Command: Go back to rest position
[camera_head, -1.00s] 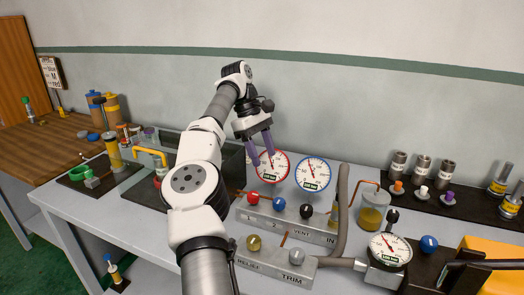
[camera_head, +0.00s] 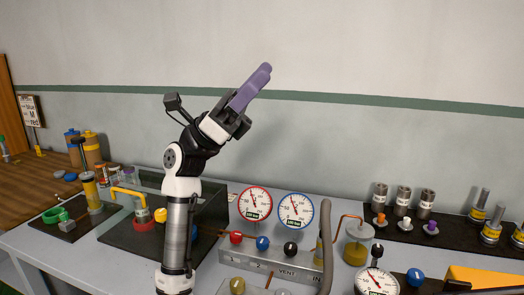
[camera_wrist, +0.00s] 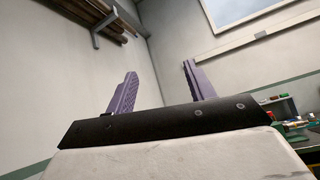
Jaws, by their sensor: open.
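My gripper (camera_head: 250,87) is raised above the bench in front of the bare wall, its purple fingers pointing up and to the right in the head view. In the wrist view my gripper (camera_wrist: 157,88) shows its two purple fingers spread apart with nothing between them. It is open, empty and clear of everything on the bench.
The bench holds a red-rimmed gauge (camera_head: 255,204), a blue-rimmed gauge (camera_head: 296,211) and a valve manifold (camera_head: 268,262) below my arm. A dark tray (camera_head: 408,230) with metal cylinders stands at right. A wall shelf with pipes (camera_wrist: 97,14) shows in the wrist view.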

